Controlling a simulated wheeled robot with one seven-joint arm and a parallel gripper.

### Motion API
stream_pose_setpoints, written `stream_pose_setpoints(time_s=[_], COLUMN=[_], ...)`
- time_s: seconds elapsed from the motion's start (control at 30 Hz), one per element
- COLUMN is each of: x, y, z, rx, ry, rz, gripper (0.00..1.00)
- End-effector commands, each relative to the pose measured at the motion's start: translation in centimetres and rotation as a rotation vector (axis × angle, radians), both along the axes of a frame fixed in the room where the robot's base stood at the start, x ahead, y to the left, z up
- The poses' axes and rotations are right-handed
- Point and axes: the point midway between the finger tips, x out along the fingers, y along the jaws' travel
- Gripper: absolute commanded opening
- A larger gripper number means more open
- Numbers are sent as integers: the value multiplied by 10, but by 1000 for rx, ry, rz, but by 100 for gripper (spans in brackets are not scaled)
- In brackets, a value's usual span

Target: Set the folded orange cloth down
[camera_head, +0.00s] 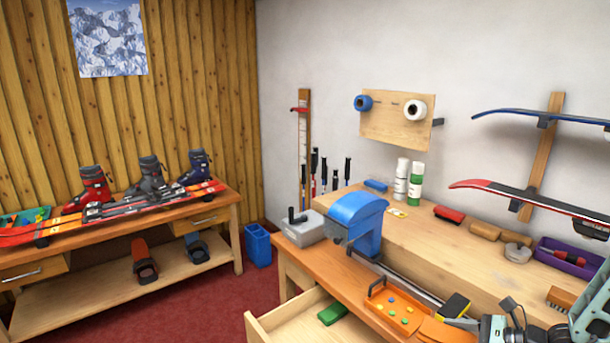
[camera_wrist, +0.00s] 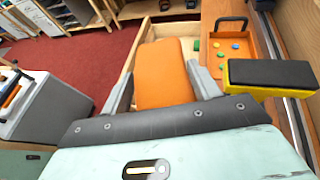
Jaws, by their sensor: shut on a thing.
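The folded orange cloth (camera_wrist: 163,68) is a flat, rounded rectangle in the wrist view. My gripper (camera_wrist: 158,88) is shut on it, with one grey finger at each side edge. In the head view my gripper is at the lower right corner, and the orange cloth (camera_head: 437,331) shows in front of it, just beyond the near end of the orange tray (camera_head: 381,305). From these views I cannot tell whether the cloth touches anything beneath it.
An open drawer (camera_head: 267,325) with a green item (camera_head: 333,312) is below the bench. The tray holds small coloured pieces. A yellow-and-black block (camera_wrist: 270,75) is right of my gripper. A blue machine (camera_head: 357,220) stands on the bench near a metal rail (camera_head: 411,287).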

Motion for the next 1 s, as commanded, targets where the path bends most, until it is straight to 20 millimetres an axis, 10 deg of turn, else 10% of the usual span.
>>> stream_pose_setpoints(time_s=[0.5, 1.0], x=[1, 5], y=[-1, 10], z=[-84, -88], rx=[0, 0], ry=[0, 3], rz=[-1, -169], gripper=[39, 39])
